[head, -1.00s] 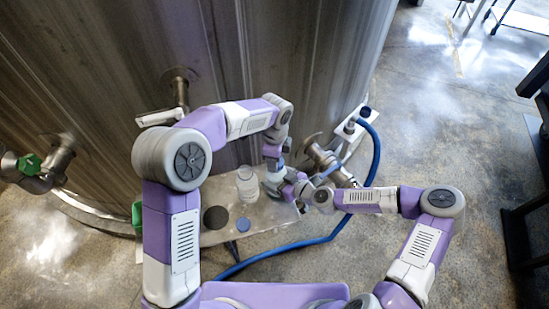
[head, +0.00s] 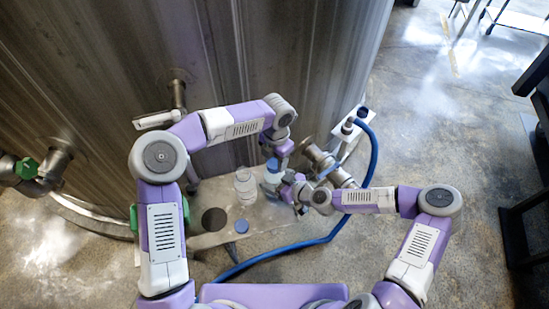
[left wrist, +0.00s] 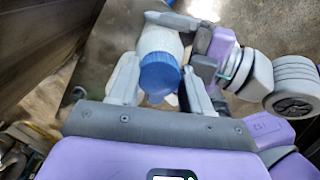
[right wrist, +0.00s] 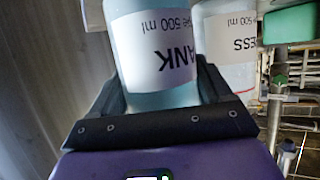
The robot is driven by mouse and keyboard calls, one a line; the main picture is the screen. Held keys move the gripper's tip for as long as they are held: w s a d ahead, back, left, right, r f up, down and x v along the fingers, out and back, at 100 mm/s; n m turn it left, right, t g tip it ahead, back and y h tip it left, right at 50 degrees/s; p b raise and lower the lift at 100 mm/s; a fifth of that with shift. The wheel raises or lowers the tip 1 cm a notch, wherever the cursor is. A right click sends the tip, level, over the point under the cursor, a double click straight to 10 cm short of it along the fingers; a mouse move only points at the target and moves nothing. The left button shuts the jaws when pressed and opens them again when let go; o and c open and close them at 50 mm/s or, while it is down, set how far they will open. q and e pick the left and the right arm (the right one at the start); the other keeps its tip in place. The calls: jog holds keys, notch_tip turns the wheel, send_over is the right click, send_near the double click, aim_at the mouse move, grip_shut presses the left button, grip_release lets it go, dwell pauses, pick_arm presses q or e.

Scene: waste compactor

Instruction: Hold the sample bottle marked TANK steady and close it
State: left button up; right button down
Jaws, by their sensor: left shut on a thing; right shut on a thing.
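The sample bottle marked TANK (right wrist: 160,60) stands upright with pale liquid in it, and its label shows upside down in the right wrist view. Its blue cap (left wrist: 160,75) is at the bottle's top; I cannot tell how tightly it sits. The bottle also shows in the head view (head: 272,178). My left gripper (head: 277,152) comes from above, its fingers shut on either side of the blue cap. My right gripper (head: 290,189) is shut around the bottle's body from the right.
A second bottle (head: 246,187), its label ending in "ESS", stands to the left. A loose blue cap (head: 241,226) and a dark disc (head: 214,219) lie on the pale shelf (head: 270,218). The steel tank wall, a valve (head: 325,163) and a blue hose (head: 374,160) are close by.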

pick_arm(q)
jog(key=shift+s+d+f+m, duration=0.1)
jog(key=shift+s+f+m, duration=0.1)
jog(key=shift+m, duration=0.5)
jog(key=shift+w+r, duration=0.15)
jog(key=shift+r, duration=0.1)
jog(key=o, duration=1)
jog(key=shift+w+r, duration=0.1)
jog(key=shift+r, duration=0.05)
jog(key=shift+r, duration=2.15)
jog(key=shift+c, duration=0.4)
